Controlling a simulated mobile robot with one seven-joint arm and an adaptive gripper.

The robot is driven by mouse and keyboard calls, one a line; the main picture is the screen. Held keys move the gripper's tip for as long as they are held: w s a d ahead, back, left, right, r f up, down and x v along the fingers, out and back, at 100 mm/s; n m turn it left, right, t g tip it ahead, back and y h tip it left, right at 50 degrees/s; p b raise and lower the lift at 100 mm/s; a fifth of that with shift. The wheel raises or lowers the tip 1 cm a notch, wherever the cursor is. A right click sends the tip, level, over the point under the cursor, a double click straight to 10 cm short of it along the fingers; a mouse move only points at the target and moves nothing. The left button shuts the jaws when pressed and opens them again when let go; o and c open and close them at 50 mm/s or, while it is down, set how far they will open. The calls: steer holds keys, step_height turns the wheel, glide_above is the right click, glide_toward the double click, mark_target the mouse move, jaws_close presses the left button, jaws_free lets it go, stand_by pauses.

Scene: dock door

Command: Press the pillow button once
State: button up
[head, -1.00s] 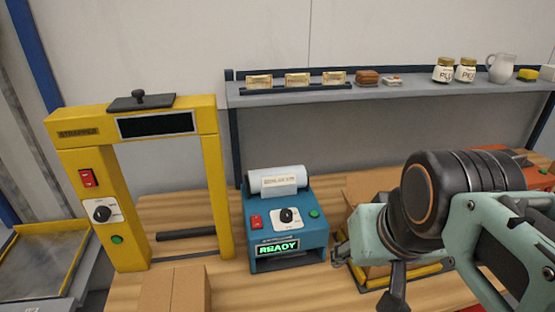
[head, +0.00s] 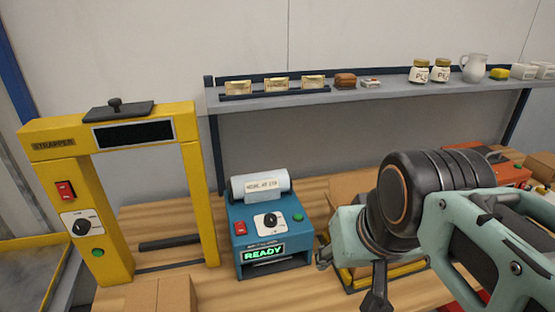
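A blue machine (head: 240,219) with a white roll on top stands on the wooden bench. Its front has a red switch (head: 240,228), a black dial (head: 270,220) and a green button (head: 298,217). A lit green display (head: 263,253) below them reads READY. I cannot read the small lettering above the display, so no pillow label is legible. My gripper (head: 350,275) is just right of the blue machine, at the end of my pale green arm. It is apart from the green button in the picture. Its fingers are partly hidden, and their opening is unclear.
A yellow strapper (head: 112,265) with its own red switch, dial and green button stands to the left. A shelf (head: 300,98) with jars and a jug runs behind. An orange machine (head: 490,165) is behind my arm.

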jaws_close()
stand_by(1.3)
